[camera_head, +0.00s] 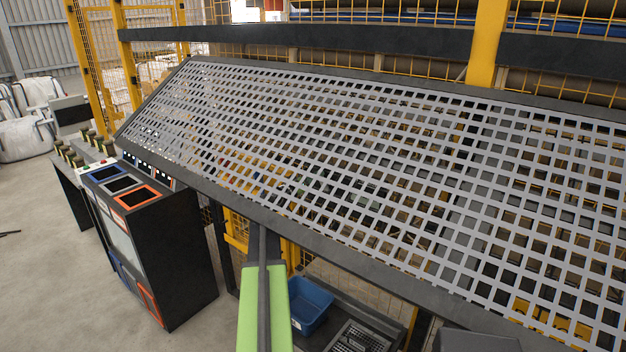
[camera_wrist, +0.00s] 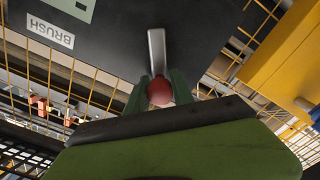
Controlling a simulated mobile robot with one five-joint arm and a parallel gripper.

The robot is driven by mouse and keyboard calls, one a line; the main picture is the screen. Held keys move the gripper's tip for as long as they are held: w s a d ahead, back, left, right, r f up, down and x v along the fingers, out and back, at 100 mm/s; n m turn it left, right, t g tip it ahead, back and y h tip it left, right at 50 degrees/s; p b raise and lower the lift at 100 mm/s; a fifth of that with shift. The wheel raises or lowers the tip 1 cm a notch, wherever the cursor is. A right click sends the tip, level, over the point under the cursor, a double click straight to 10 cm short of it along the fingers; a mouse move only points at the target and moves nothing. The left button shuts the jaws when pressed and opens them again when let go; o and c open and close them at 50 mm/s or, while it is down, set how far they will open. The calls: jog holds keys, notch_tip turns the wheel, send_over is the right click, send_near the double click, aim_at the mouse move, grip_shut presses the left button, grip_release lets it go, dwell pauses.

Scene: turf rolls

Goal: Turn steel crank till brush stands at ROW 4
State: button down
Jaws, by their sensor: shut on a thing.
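In the wrist view a steel crank (camera_wrist: 157,52) stands out from a dark panel (camera_wrist: 110,45), with a red knob (camera_wrist: 160,92) at its near end. My gripper (camera_wrist: 160,95) has its two dark green fingers on either side of the knob and is shut on it. A white label reading BRUSH (camera_wrist: 50,33), upside down, is on the panel at the left. In the head view my green arm reaches under the slanted grey mesh (camera_head: 380,170), and the gripper and crank are hidden there. I cannot make out the brush or a ROW 4 mark.
A black cabinet with coloured bin openings (camera_head: 160,250) stands left of my arm. A blue bin (camera_head: 310,305) sits low to the arm's right. Yellow guard fencing (camera_head: 100,75) stands behind. Open floor (camera_head: 50,260) lies at the left.

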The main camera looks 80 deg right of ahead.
jog(key=c, duration=1.1)
grip_release()
jog(key=v, duration=1.7)
jog(key=shift+a, duration=0.25)
